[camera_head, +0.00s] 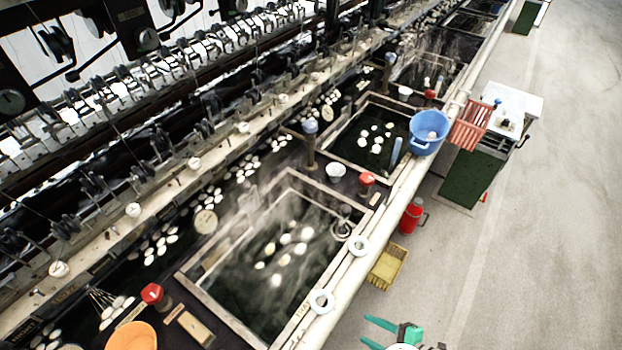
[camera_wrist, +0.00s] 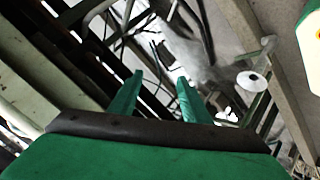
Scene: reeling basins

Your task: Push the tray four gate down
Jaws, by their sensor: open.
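My gripper (camera_head: 366,331) is at the bottom edge of the head view, right of the basin bench and over the floor. Its two green fingers are apart, with nothing between them. In the wrist view the open fingers (camera_wrist: 160,82) point at blurred beams and a white disc. A wood-framed basin (camera_head: 205,292) of dark steaming water with several white cocoons is left of my gripper. A second basin (camera_head: 372,103) lies behind it. A blue-topped post (camera_head: 310,150) stands between them. I cannot tell which part is the tray four gate.
A pale rail (camera_head: 385,212) with white rings runs along the bench front. A blue bucket (camera_head: 428,134) and red rack (camera_head: 470,124) hang near it. A yellow basket (camera_head: 387,267) and red can (camera_head: 411,217) are beside the bench. The floor (camera_head: 540,230) at right is clear.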

